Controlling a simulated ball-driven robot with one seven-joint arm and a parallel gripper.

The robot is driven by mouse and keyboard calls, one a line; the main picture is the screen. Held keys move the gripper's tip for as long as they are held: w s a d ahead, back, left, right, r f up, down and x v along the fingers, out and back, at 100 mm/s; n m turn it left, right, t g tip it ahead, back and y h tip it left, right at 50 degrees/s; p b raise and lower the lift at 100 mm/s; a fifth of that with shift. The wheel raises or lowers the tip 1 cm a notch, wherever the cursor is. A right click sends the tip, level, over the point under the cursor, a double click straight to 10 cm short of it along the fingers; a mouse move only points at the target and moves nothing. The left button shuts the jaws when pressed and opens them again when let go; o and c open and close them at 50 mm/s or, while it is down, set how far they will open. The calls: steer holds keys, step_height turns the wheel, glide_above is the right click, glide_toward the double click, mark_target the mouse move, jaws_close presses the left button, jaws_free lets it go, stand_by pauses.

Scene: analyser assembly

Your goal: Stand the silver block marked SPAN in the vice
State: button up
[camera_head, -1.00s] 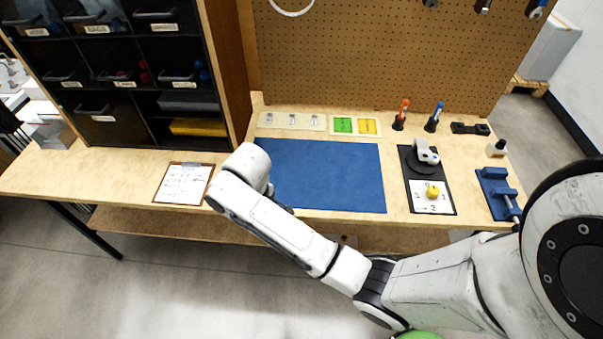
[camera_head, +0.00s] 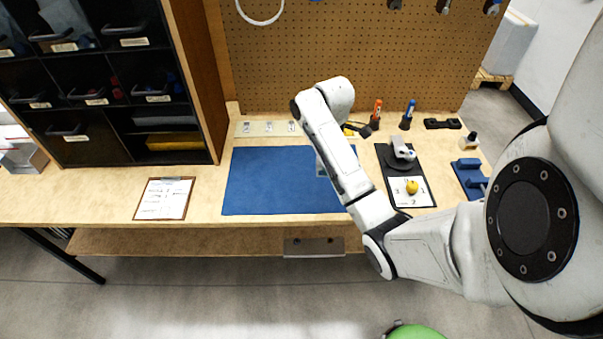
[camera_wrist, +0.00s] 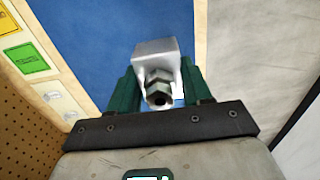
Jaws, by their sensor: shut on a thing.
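My gripper (camera_wrist: 160,92) shows in the wrist view with its dark green fingers shut on a silver block (camera_wrist: 155,54). The block has a hexagonal fitting facing the camera; no SPAN marking is readable. Blue mat shows beyond the block, and I cannot tell the height above it. In the head view my forearm hides most of the gripper and the block. The blue vice (camera_head: 470,176) stands at the right end of the bench, well to the right of my gripper, partly cut off by my arm.
The blue mat (camera_head: 265,185) covers the middle of the bench. A black board with a white card (camera_head: 408,200) and yellow object (camera_head: 412,187) lies left of the vice. Marker stands (camera_head: 405,122) and a black holder (camera_head: 443,124) stand behind. A clipboard (camera_head: 165,198) lies left.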

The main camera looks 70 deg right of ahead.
steer(key=w+d+f, duration=0.1)
steer(key=w+f, duration=0.1)
steer(key=w+d+f+b, duration=0.1)
steer(key=w+d+f, duration=0.1)
steer(key=w, duration=0.1)
steer(key=w+d+f+b, duration=0.1)
steer(key=w+f, duration=0.2)
steer(key=shift+d, duration=0.3)
steer(key=shift+w+d+f, duration=0.25)
steer(key=shift+w+f, duration=0.15)
steer(key=shift+f, duration=1.75)
steer(key=shift+f, duration=0.2)
steer(key=o, duration=1.2)
steer(key=shift+o, duration=0.2)
steer(key=shift+r, duration=0.1)
